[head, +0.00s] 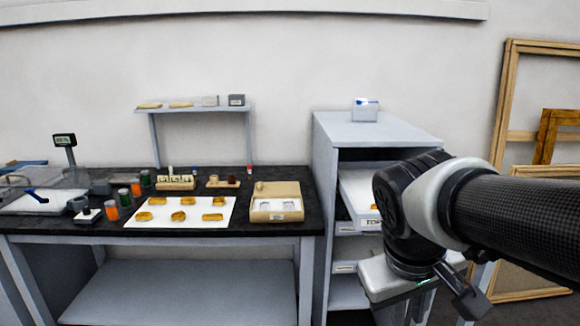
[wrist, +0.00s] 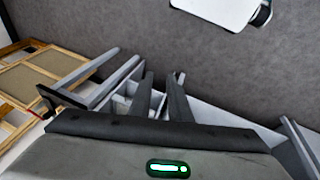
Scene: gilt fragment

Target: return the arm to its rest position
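My arm reaches in from the right in the head view, bent in front of the grey cabinet (head: 330,165). My gripper hangs below the wrist, and its fingertips are not clear there. In the wrist view my gripper (wrist: 163,80) has its two dark fingers apart, with nothing seen between them. The fingers point over the grey floor (wrist: 200,50) and grey metal framework. A drawer (head: 355,190) of the cabinet stands pulled out, with a gilt piece (head: 375,206) partly visible in it; my arm hides the rest.
A black-topped bench (head: 110,232) at left holds a white sheet (head: 190,222) with several gilt pieces, a beige box (head: 277,195), jars and a scale display (head: 65,141). A small box (head: 365,108) stands on the cabinet. Wooden frames (head: 505,110) lean at the right wall.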

